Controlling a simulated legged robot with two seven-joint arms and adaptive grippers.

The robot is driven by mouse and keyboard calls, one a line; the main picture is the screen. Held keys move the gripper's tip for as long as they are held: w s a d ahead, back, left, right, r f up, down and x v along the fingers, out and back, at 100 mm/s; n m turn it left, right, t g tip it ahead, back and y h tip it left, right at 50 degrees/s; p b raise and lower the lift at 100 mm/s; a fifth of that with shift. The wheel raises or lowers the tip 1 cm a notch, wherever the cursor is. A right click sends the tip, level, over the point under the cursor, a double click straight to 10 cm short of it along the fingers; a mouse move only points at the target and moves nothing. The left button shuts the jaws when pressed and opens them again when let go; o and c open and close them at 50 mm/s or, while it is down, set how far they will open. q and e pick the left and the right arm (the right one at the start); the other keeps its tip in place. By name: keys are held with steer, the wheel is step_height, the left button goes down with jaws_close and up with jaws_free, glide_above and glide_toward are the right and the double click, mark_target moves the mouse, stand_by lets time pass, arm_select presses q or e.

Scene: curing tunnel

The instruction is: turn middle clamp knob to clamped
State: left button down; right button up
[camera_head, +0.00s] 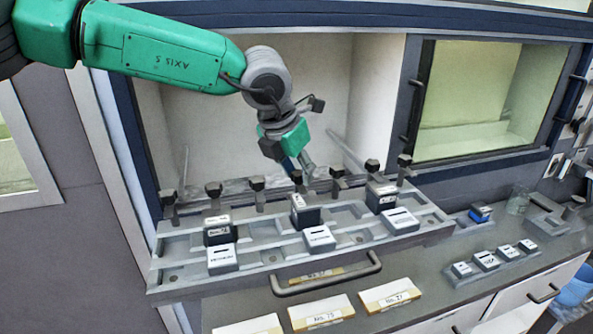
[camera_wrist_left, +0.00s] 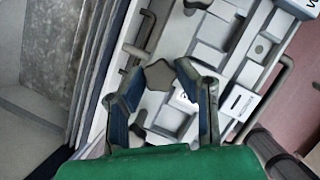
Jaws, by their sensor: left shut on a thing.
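My left gripper (camera_head: 300,172) reaches down from the green arm to the row of dark clamp knobs at the back of the grey fixture (camera_head: 278,241). In the left wrist view, the gripper (camera_wrist_left: 160,75) has its two blue-sided fingers on either side of a star-shaped middle clamp knob (camera_wrist_left: 159,74), shut on it. In the head view this knob (camera_head: 296,177) is partly covered by the fingers. A dark block with a white label (camera_head: 306,215) sits in front of it in the middle of the fixture. My right gripper is not in view.
Other knobs stand on both sides, such as one close on the left (camera_head: 257,184) and one close on the right (camera_head: 337,171). Dark blocks (camera_head: 217,235) and white blocks (camera_head: 222,260) fill parts of the fixture. A handle (camera_head: 329,279) curves out in front. An open chamber (camera_head: 345,85) lies behind.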

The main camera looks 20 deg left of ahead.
arm_select(q)
steer(key=c, duration=1.4)
jaws_free()
steer(key=shift+d+r, duration=0.1)
steer(key=shift+c, duration=0.2)
steer(key=shift+o, duration=1.1)
steer(key=shift+w+d, duration=0.1)
steer(key=shift+w, duration=0.1)
steer(key=v, duration=1.1)
steer(key=shift+r, duration=0.25)
steer(key=shift+s, duration=0.15)
